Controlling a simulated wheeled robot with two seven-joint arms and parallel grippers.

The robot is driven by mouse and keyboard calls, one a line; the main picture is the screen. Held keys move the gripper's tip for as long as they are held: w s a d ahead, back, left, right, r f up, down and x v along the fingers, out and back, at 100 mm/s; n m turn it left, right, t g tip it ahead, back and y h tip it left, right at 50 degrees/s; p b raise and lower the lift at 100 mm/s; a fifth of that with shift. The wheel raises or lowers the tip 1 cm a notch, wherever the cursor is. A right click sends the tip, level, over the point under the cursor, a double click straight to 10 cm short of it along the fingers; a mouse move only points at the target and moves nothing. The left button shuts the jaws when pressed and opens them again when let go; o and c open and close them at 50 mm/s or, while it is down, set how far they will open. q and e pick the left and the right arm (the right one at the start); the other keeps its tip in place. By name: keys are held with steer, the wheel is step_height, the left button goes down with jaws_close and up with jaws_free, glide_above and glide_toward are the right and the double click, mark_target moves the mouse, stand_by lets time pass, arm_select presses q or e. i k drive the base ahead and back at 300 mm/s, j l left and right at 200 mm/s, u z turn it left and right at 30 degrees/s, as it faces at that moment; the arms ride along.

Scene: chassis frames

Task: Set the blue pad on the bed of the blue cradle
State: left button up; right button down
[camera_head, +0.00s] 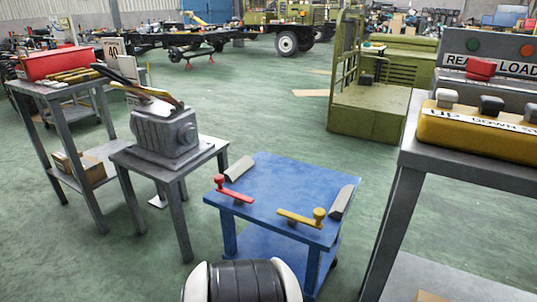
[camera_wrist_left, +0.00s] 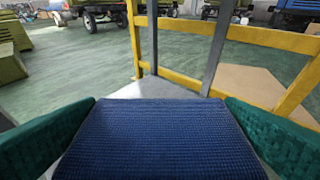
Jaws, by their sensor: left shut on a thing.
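The blue pad (camera_wrist_left: 160,142) fills the lower middle of the left wrist view. It is a flat block with a ribbed, woven-looking blue top. My left gripper (camera_wrist_left: 160,103) is shut on it, with one green finger against each side. The pad's near end runs out of the picture, and its underside is hidden. In the head view a blue cart (camera_head: 290,191) stands at the centre; I cannot tell whether it has to do with the blue cradle. No other blue cradle is clear in either view. Neither gripper shows in the head view.
Yellow rails (camera_wrist_left: 230,32) and a grey post (camera_wrist_left: 213,45) stand just beyond the pad. Red (camera_head: 235,195) and yellow (camera_head: 300,219) levers and two grey blocks lie on the cart. Grey tables stand left and right. Green floor (camera_head: 270,110) is clear behind the cart.

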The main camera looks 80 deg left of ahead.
mark_target(266, 180)
steer(key=k+u, duration=0.25)
steer(key=u, duration=0.15)
steer(key=k+j+u, duration=0.1)
steer(key=k+u, duration=0.15)
steer(key=u, duration=0.15)
steer(key=i+j+u, duration=0.9)
steer(key=i, duration=0.2)
